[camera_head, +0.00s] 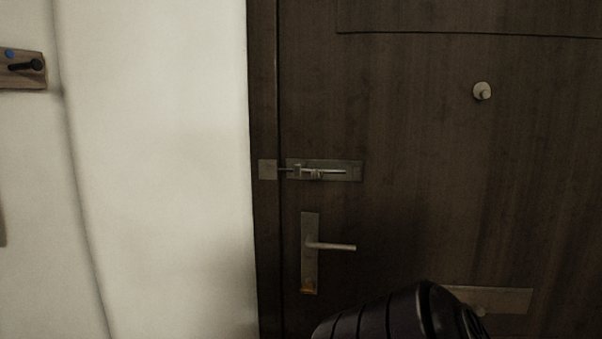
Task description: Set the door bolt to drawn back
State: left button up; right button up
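The door bolt (325,171) is a metal slide bolt on a flat plate near the left edge of the dark wooden door (430,130). A thin rod runs along it and reaches left across the door gap towards the keeper plate (267,169) on the frame. The rod's tip at the keeper is too small to make out clearly. A dark ribbed arm part of mine rises from the bottom edge, below and right of the bolt, apart from it. Neither gripper shows in this view.
A lever door handle (330,246) on a tall plate sits below the bolt. A round knob (482,91) is at the upper right. A plate (490,299) is low on the door, partly behind my arm. A wooden hook rack (22,70) hangs on the pale left wall.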

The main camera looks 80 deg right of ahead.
aim_at(317, 174)
jog(key=k+j+z, duration=0.1)
jog(key=z, duration=2.35)
jog(key=k+j, duration=0.05)
